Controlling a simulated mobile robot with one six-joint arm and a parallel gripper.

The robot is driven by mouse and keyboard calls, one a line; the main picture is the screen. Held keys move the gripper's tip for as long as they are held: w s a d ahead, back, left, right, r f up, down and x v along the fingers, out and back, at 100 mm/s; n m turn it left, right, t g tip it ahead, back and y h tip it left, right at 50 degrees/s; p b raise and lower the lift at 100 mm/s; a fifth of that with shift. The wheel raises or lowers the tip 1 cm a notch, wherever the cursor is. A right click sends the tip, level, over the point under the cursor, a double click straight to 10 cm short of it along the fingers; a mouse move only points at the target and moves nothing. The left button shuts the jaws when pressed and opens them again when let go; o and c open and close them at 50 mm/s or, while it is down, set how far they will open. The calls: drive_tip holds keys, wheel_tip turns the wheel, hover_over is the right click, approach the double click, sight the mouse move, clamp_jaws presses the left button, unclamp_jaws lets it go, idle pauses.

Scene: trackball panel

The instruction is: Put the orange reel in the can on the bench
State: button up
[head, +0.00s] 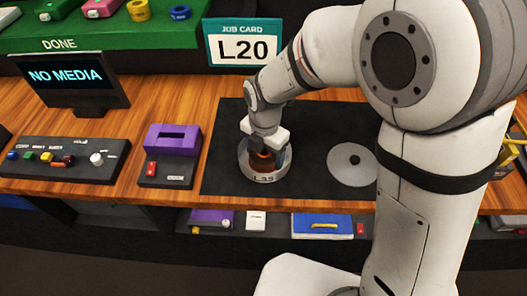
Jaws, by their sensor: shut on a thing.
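A round metal can (264,178) with the label L35 on its front stands on the black mat on the bench. My gripper (265,146) points down over the can, its fingers low at the can's opening. It is shut on the orange reel (264,155), of which only a small orange part shows between the fingers and at the can's mouth. The fingers and the can's wall hide the rest, so I cannot tell whether the reel touches the can's bottom.
A grey disc (352,164) with a dark centre lies on the black mat (222,160). A purple slotted box (173,139) and a button panel (62,157) stand left. A job card (243,42) reading L20 and a "NO MEDIA" screen (66,76) stand behind. Several reels sit on the green DONE shelf (110,32).

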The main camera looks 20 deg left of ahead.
drive_tip(key=shift+f, duration=0.1)
drive_tip(key=o, duration=0.7)
drive_tip(key=shift+o, duration=0.2)
